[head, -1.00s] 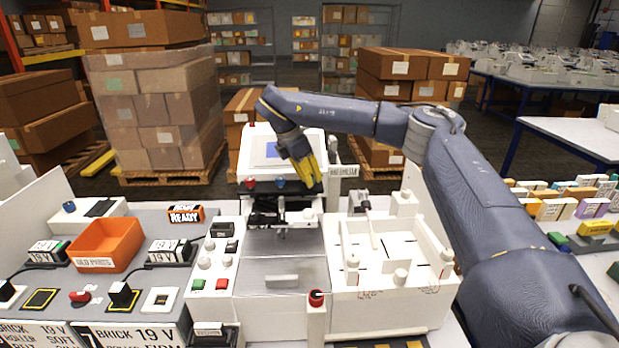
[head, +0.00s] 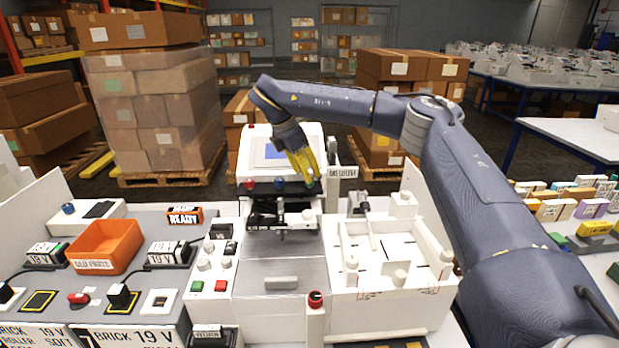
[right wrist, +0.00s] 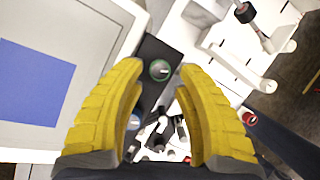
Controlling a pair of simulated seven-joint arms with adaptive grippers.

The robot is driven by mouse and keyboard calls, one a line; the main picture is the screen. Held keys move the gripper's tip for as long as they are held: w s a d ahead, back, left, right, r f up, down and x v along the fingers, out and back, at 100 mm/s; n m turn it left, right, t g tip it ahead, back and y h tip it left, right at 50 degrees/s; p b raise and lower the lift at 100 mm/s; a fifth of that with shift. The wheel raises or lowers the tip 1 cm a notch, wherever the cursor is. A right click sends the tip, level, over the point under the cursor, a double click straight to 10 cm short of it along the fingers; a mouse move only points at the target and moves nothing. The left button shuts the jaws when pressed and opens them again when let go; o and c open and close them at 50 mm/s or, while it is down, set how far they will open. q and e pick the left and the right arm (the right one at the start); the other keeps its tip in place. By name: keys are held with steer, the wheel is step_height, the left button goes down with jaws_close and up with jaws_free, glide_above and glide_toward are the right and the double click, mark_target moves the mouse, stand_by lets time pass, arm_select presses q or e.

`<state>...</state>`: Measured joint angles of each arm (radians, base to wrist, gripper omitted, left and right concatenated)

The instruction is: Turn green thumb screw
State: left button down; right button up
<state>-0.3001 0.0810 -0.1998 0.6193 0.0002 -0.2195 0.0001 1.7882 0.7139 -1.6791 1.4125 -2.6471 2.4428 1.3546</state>
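The green thumb screw (right wrist: 159,70) shows in the right wrist view as a dark round knob with a green ring, just beyond and between my fingertips. In the head view the green knob (head: 309,183) is partly covered by my right gripper (head: 306,172), at the right end of a row with a red knob (head: 249,184) and a blue knob (head: 279,182). My right gripper's yellow fingers (right wrist: 158,68) are apart in the right wrist view, with nothing held between them. Whether they touch the screw cannot be told. My left gripper is not in view.
The plotter's white panel with a blue screen (right wrist: 42,85) lies beside the fingers. A white tray (head: 388,290) with posts stands to the right of the machine. An orange bin (head: 106,244) and a control panel (head: 212,268) are at the left. A red-topped post (head: 316,300) stands in front.

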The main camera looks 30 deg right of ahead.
steer(key=v, duration=0.9)
